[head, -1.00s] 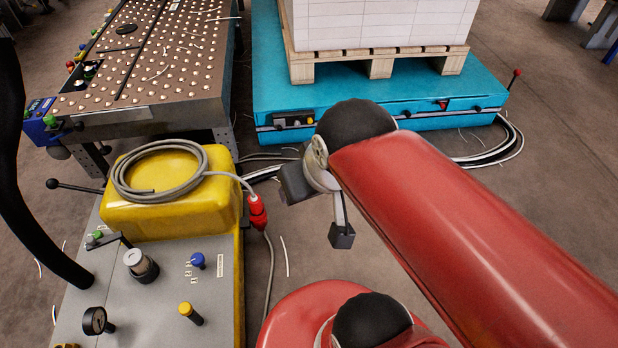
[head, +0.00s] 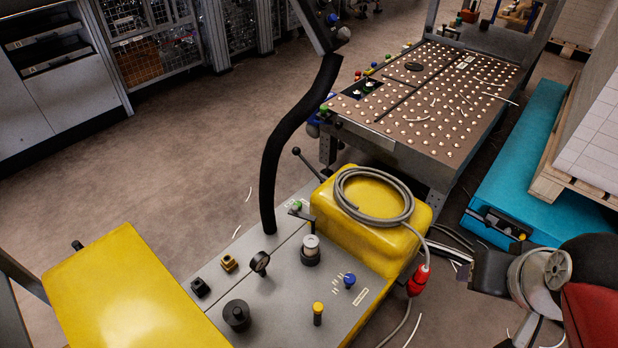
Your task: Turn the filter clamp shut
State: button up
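The suction unit's grey top (head: 285,292) lies in the lower middle of the head view. My gripper (head: 502,308) is at the lower right edge, partly cut off, well to the right of the unit. Its fingers are apart, with nothing seen between them.
A yellow hood (head: 400,235) with a coiled grey cable (head: 372,197) and red plug (head: 418,280) lies between my gripper and the filter. A black hose (head: 283,150) rises behind. A gauge, knobs and a yellow cover (head: 125,290) are nearby. Open floor lies left.

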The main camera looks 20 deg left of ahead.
aim_at(294, 211)
jog(key=u, duration=1.15)
jog(key=i+l, duration=0.3)
jog(key=l, duration=0.25)
